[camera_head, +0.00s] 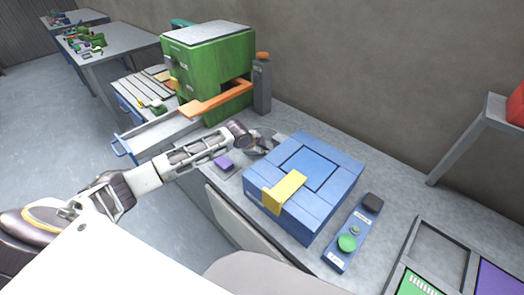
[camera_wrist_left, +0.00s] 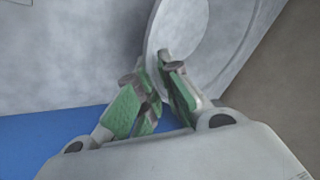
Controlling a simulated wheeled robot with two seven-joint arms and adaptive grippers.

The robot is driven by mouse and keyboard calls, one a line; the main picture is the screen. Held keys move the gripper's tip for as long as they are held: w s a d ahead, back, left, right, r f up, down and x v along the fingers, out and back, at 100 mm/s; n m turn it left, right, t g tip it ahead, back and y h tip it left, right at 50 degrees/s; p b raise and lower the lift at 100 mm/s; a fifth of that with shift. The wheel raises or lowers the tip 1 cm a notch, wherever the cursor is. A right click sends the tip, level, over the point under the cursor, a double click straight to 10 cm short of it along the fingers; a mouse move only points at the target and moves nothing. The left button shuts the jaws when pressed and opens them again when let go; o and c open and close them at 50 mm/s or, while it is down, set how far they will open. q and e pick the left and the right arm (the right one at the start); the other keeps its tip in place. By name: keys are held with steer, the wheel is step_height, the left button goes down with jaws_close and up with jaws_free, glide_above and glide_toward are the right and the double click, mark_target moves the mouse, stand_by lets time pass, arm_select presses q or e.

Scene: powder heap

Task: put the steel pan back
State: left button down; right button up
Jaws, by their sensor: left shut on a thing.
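The steel pan (camera_wrist_left: 185,35) is a round, shallow grey dish at the top of the left wrist view. My left gripper (camera_wrist_left: 158,80) is shut on its near rim, with the green-padded fingers on either side of the edge. In the head view the gripper (camera_head: 262,148) is behind the blue box, low over the grey bench. Part of the pan (camera_head: 262,132) shows there beside the fingers, small and partly hidden. I cannot tell whether the pan touches the bench. My right gripper is in neither view.
The blue box (camera_head: 318,165) with a yellow latch stands close to the gripper. A purple block (camera_head: 223,163) lies beside the arm. The green machine (camera_head: 210,65) with an orange part (camera_head: 215,99) stands behind left. A button panel (camera_head: 349,238) is at front right.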

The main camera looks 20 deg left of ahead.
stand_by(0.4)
arm_select(q)
steer(key=c, duration=1.6)
jaws_free()
steer(key=shift+f, duration=0.1)
steer(key=v, duration=1.2)
